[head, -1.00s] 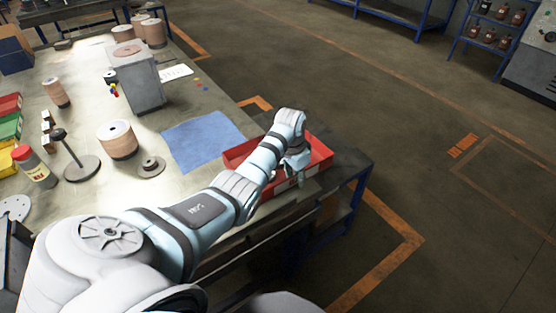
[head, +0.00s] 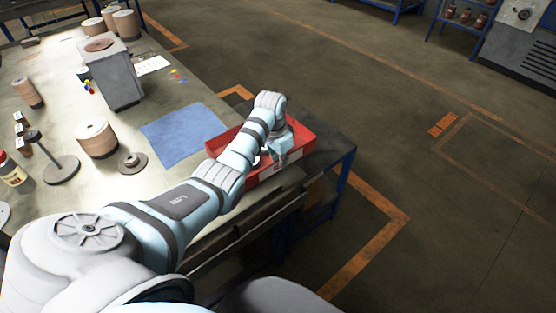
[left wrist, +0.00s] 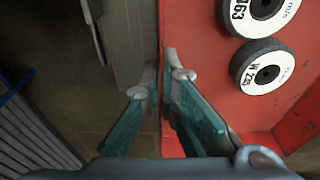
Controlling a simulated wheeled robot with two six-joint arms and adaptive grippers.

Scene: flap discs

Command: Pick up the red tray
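The red tray (head: 298,148) sits at the near right corner of the workbench, beside the blue mat. My left arm reaches over it in the head view, and my left gripper (head: 276,150) is at the tray, partly hidden by the wrist. In the left wrist view the fingers of my left gripper (left wrist: 161,75) straddle the wall of the red tray (left wrist: 200,62), one finger outside and one inside, with the tips closed against the wall. Two dark discs with white labels (left wrist: 262,68) lie in the tray. My right gripper is not in view.
The blue mat (head: 184,134) lies left of the tray. A grey box-shaped stand (head: 112,75), a brown roll (head: 95,138) and a spindle stand (head: 60,168) stand further left on the bench (head: 120,200). The floor (head: 400,130) to the right is open.

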